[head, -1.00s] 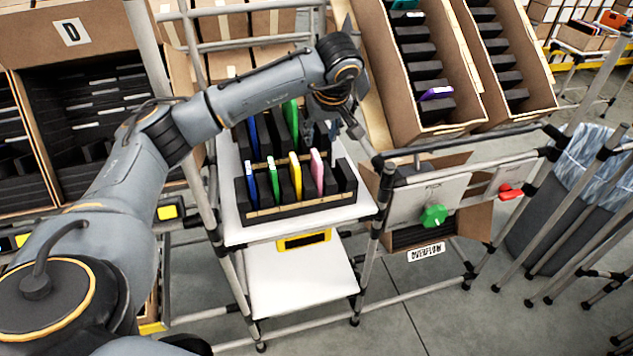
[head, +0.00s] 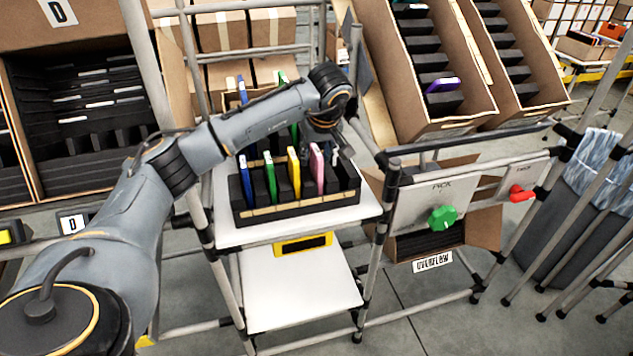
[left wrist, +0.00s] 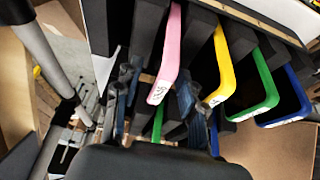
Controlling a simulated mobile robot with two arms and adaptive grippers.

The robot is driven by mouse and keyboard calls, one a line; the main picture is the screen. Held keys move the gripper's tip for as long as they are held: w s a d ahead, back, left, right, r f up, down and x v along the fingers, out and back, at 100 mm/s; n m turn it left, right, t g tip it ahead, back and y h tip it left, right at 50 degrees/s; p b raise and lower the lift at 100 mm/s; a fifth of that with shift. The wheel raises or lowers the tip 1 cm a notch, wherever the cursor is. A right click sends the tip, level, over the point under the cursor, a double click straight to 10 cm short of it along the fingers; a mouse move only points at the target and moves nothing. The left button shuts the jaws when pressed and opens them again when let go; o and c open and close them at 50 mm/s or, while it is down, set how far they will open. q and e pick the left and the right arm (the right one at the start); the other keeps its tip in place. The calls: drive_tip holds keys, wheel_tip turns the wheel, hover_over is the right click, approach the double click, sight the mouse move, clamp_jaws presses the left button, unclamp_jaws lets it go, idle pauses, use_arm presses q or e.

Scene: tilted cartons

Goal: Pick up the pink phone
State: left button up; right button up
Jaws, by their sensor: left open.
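The pink phone (head: 317,166) stands upright in the front row of a black slotted rack (head: 297,208), right of the yellow phone (head: 294,172). In the left wrist view the pink phone (left wrist: 168,48) shows its near end between the two fingers of my left gripper (left wrist: 157,92), which are apart. In the head view my left gripper (head: 338,150) is just behind and right of the pink phone's top. I cannot tell whether the fingers touch it. My right gripper is not in view.
A green phone (head: 270,176) and a blue phone (head: 246,180) stand left of the yellow one. Another rack row with phones is behind. The rack sits on a white shelf (head: 232,236) framed by grey poles. Cardboard bins (head: 440,128) stand to the right.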

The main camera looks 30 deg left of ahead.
use_arm(q)
drive_tip(key=shift+r, duration=0.15)
clamp_jaws()
drive_tip(key=shift+r, duration=0.1)
wheel_tip(320, 180, up, 18)
drive_tip(key=p, duration=1.4)
drive_tip(key=shift+p, duration=0.35)
